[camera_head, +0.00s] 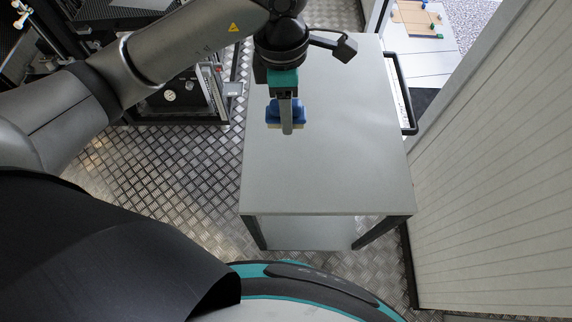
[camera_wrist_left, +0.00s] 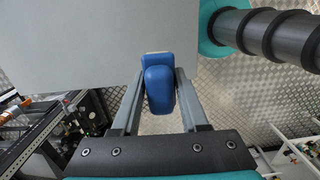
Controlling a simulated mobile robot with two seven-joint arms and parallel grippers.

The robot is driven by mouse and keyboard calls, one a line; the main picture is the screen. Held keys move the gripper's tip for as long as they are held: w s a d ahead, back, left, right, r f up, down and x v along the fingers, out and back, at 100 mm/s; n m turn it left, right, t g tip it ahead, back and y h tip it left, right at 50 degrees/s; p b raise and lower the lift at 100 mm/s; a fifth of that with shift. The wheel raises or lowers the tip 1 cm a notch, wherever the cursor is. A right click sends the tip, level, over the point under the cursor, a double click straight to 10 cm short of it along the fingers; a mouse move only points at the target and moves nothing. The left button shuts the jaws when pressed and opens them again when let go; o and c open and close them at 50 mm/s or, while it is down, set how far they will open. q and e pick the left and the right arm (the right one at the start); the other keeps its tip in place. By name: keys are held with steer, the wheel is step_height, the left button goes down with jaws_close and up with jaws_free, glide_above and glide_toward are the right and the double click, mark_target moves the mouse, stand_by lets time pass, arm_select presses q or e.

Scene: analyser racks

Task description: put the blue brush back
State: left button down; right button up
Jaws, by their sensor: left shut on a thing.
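The blue brush (camera_head: 299,112) has a blue body and a paler bottom edge. It shows below my left gripper (camera_head: 287,118) in the head view, over the grey table. In the left wrist view the brush (camera_wrist_left: 159,88) sits between the two fingers of my left gripper (camera_wrist_left: 153,92), which is shut on it. The gripper partly covers the brush in the head view. Whether the brush touches the table is hard to tell. My right gripper is in neither view.
The grey table (camera_head: 325,180) has a bare top around the brush. A white panelled wall (camera_head: 500,190) stands close on the right. A black-framed rack with equipment (camera_head: 185,92) stands at the left, behind my arm. Metal tread-plate floor (camera_head: 170,165) lies between.

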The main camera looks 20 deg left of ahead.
arm_select(q)
steer(key=b, duration=0.3)
glide_above(287, 169)
step_height(287, 169, down, 16)
step_height(287, 169, down, 4)
steer(key=shift+r+b, duration=0.25)
steer(key=shift+b, duration=0.2)
steer(key=shift+f, duration=0.1)
steer(key=c, duration=0.9)
jaws_free()
steer(key=shift+f, duration=0.1)
steer(key=o, duration=0.5)
